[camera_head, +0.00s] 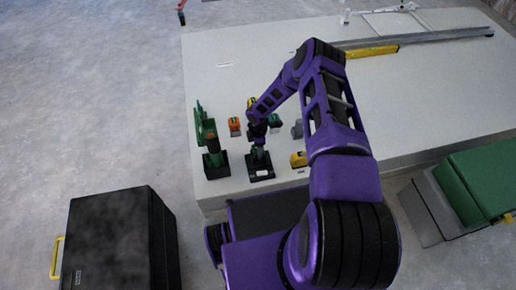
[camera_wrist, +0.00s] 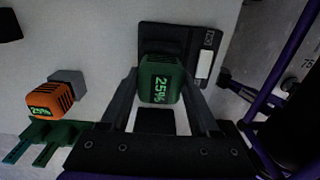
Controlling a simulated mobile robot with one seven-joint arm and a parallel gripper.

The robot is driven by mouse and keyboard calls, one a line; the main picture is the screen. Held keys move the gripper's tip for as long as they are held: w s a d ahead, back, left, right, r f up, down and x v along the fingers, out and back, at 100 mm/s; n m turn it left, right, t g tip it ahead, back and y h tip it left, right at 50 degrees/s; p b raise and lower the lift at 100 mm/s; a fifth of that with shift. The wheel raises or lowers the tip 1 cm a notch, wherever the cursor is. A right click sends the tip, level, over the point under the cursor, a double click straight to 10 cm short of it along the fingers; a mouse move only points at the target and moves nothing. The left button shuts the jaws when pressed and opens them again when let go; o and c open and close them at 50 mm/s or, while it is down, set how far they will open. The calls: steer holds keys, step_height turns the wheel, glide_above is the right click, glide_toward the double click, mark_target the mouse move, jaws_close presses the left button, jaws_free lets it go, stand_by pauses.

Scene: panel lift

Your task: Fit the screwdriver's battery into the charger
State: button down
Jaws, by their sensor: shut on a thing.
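A green battery (camera_wrist: 160,80) marked 25% sits between the two fingers of my gripper (camera_wrist: 161,92) in the wrist view, and the gripper is shut on it. The black charger (camera_wrist: 202,40) lies flat behind the battery, with a pale label at its right. In the head view the charger (camera_head: 261,174) is near the table's front edge, with my gripper (camera_head: 257,146) right above it. The battery overlaps the charger; I cannot tell whether it is seated. The green screwdriver (camera_head: 207,130) stands upright to the left on a black foot.
An orange battery (camera_head: 234,125) stands behind and left of the charger, also marked 25% in the wrist view (camera_wrist: 50,100). A yellow object (camera_head: 299,159) is to the right. A yellow level (camera_head: 372,51) and metal rail lie farther back on the pale table (camera_head: 420,100).

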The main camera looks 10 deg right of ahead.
steer(key=shift+w, duration=0.1)
steer(key=shift+c, duration=0.2)
jaws_free()
step_height(320, 180, up, 17)
steer(key=p, duration=0.3)
steer(key=shift+r, duration=0.2)
